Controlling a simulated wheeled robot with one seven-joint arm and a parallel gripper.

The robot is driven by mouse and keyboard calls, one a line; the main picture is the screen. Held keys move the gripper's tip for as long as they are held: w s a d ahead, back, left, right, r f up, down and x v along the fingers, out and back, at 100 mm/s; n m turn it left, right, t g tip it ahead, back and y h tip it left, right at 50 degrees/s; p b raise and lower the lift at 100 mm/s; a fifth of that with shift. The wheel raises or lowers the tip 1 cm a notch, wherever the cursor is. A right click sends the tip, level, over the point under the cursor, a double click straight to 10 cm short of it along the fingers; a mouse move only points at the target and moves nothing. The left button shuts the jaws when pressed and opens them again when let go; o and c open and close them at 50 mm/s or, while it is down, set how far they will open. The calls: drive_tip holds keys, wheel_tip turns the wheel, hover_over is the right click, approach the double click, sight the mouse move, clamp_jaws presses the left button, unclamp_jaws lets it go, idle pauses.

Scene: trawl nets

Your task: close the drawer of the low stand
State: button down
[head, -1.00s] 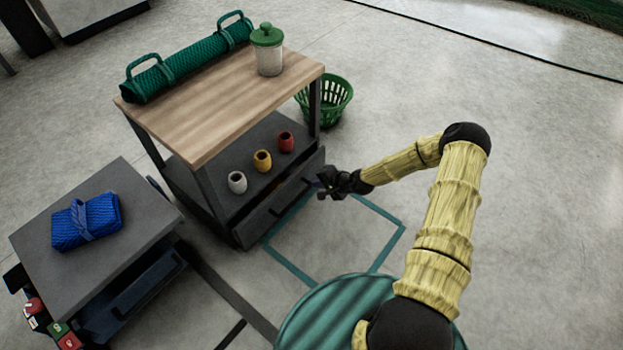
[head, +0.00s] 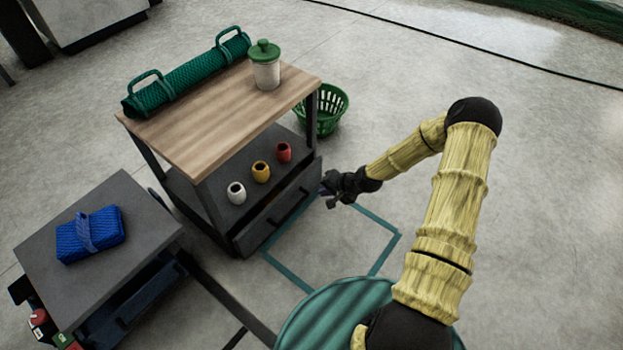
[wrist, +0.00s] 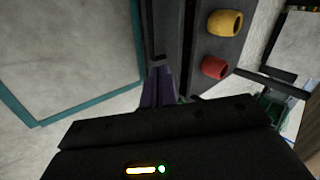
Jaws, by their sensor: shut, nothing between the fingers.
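A wood-topped stand (head: 222,118) has a low drawer (head: 280,213) with a dark bar handle, under a shelf holding cups. Its front looks nearly flush with the shelf; a small gap cannot be ruled out. The drawer front also shows in the wrist view (wrist: 171,30). My gripper (head: 327,189) is shut and empty, just outside the right end of that drawer front. In the wrist view its fingers (wrist: 158,88) are close to the front; contact cannot be told. A lower grey stand (head: 125,203) at the left has a dark drawer (head: 150,292) that appears to project from under its top.
White (head: 236,193), yellow (head: 261,172) and red (head: 284,152) cups stand on the shelf. A blue bundle (head: 92,235) lies on the grey stand. A green basket (head: 325,110) stands behind.

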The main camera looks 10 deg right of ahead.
drive_tip(key=s+r+n+h+p, duration=0.2)
drive_tip(key=s+r, duration=0.5)
drive_tip(key=r, duration=0.5)
drive_tip(key=s+d+r+n+g+h+p, duration=0.1)
drive_tip(key=s+r+n+p, duration=0.1)
drive_tip(key=s+r, duration=0.5)
drive_tip(key=s+d+r+n+g+h+p, duration=0.1)
drive_tip(key=s+r+p, duration=0.3)
drive_tip(key=r, duration=1.4)
drive_tip(key=s+n+h, duration=0.1)
drive_tip(key=s, duration=0.2)
drive_tip(key=shift+r+n+h, duration=0.25)
drive_tip(key=shift+n+h, duration=0.05)
drive_tip(key=shift+n, duration=0.1)
drive_tip(key=shift+d, duration=0.1)
